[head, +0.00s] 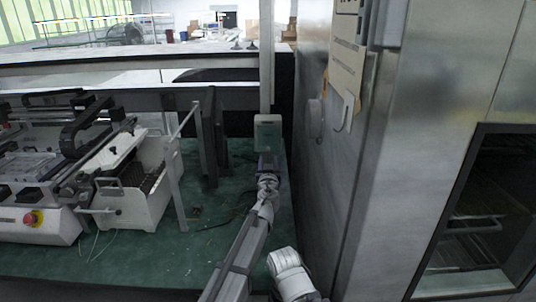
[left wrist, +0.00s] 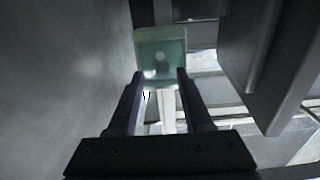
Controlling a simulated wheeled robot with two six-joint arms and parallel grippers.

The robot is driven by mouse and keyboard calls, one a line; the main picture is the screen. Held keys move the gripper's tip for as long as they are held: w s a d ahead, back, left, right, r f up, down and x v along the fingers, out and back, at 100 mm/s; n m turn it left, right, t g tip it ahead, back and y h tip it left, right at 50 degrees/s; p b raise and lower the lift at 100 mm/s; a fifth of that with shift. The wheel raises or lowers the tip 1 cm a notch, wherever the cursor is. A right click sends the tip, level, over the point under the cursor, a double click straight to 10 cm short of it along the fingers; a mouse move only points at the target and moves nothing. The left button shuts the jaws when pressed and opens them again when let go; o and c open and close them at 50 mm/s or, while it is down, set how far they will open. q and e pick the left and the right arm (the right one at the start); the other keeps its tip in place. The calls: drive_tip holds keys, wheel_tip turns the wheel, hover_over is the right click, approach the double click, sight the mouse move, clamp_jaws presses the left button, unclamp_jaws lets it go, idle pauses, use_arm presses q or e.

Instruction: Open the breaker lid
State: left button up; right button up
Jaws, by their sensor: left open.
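The breaker box (head: 268,134) is a small pale box with a greenish, see-through lid. It is on a grey upright post in the middle of the head view. Its lid looks closed. In the left wrist view, the breaker box (left wrist: 161,48) is just beyond my fingertips. My left gripper (head: 268,163) is just below the box in the head view. In the wrist view, my left gripper (left wrist: 160,75) is open, with its two fingers apart and nothing held between them. I cannot tell whether a fingertip touches the lid. My right gripper is not in view.
A tall metal cabinet (head: 418,130) stands close on the right. A white machine (head: 135,185) with a red button (head: 31,218) is on the left. The green floor (head: 210,240) between has some cables on it. Grey rails (head: 130,68) cross behind.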

sight(268, 149)
use_arm(q)
drive_tip(key=w, duration=0.7)
drive_tip(key=shift+w, duration=0.4)
clamp_jaws()
idle(1.1)
